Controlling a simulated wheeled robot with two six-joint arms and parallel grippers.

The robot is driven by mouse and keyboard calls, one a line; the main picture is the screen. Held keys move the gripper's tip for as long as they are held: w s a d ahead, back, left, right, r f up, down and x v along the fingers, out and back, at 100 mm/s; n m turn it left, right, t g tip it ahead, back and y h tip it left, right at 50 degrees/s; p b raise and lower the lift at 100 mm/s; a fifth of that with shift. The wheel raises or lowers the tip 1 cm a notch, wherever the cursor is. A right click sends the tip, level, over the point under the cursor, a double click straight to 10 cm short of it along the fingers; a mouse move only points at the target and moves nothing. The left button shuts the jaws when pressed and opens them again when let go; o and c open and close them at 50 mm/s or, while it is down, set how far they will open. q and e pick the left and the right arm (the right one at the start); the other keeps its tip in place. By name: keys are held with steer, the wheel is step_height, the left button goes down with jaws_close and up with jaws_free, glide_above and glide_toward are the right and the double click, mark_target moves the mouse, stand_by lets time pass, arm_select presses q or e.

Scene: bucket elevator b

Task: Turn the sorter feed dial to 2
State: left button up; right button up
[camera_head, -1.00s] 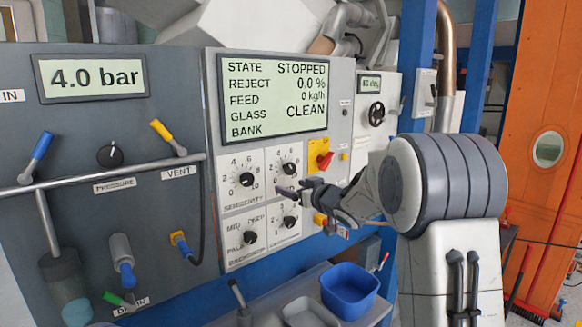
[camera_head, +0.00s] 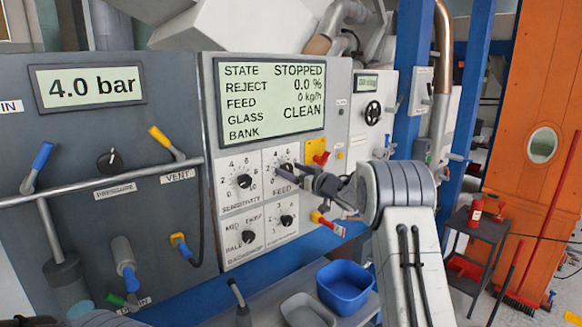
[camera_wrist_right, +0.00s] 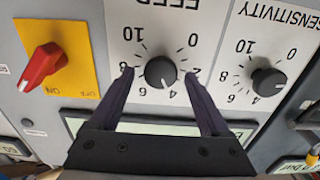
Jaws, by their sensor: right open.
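The feed dial (camera_head: 286,169) is a small black knob on a white scale plate on the grey panel, partly covered by my right gripper in the head view. In the right wrist view the feed dial (camera_wrist_right: 160,72) appears upside down, with its scale from 0 to 10. A pale mark on it faces the 4-and-6 side; its exact reading is unclear. My right gripper (camera_wrist_right: 158,73) is open, its two dark fingers on either side of the dial and apart from it in the picture. It also shows in the head view (camera_head: 288,178). My left gripper is not in view.
The sensitivity dial (camera_head: 244,181) is left of the feed dial. A red switch on a yellow plate (camera_head: 312,146) is to its right. The display (camera_head: 271,98) above reads STOPPED and feed 0 kg/h. A blue bin (camera_head: 345,290) stands below.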

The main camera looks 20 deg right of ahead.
steer(key=shift+w+a, duration=0.15)
steer(key=shift+w, duration=0.1)
jaws_close()
steer(key=shift+f, duration=0.1)
